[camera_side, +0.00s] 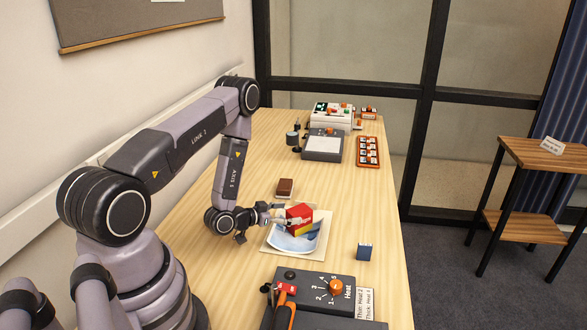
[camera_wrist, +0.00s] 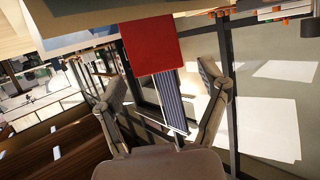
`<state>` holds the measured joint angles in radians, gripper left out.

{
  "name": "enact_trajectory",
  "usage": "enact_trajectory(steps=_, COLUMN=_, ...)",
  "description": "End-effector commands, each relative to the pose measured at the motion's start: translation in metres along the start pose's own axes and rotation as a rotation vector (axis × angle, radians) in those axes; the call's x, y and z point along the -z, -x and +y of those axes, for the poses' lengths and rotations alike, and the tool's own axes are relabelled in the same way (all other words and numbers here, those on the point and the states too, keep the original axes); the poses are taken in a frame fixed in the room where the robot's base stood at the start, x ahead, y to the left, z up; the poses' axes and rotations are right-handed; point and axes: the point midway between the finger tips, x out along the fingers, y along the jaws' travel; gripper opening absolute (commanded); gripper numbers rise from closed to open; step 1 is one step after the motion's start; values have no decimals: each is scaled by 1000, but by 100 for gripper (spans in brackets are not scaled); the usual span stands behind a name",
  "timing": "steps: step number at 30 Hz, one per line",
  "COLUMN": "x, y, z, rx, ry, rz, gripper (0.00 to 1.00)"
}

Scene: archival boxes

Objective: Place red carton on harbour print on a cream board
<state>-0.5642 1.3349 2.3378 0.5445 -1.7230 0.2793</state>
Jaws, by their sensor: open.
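The red carton (camera_side: 300,214) rests on the harbour print (camera_side: 292,240), a blue and white picture on a cream board (camera_side: 322,225). The board lies flat on the wooden table. My gripper (camera_side: 279,215) is low at the left side of the carton, pointing at it. In the wrist view my gripper (camera_wrist: 165,88) has its two fingers spread apart, with nothing between the tips. The red carton (camera_wrist: 151,48) shows there just beyond and above the fingertips. Part of the board is hidden behind the carton and my gripper.
A brown box (camera_side: 285,187) lies behind the board and a blue box (camera_side: 364,251) to its right. A heat control unit (camera_side: 314,290) with an orange-handled tool stands in front. More devices (camera_side: 323,146) stand at the table's far end. The table between is clear.

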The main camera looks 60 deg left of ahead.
Motion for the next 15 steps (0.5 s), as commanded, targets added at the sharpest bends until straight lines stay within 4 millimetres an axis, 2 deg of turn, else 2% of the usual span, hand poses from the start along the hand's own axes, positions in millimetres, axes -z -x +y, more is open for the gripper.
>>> enact_trajectory(steps=3, x=-1, y=22, z=-1, rx=3, ry=5, rz=-2, gripper=74)
enact_trajectory(steps=8, x=0, y=40, z=0, rx=0, ry=1, rz=-2, gripper=74)
enact_trajectory(steps=11, x=9, y=39, z=0, rx=-14, ry=-27, rz=-17, gripper=74)
enact_trajectory(steps=15, x=42, y=24, z=1, rx=-57, ry=-127, rz=-102, gripper=74)
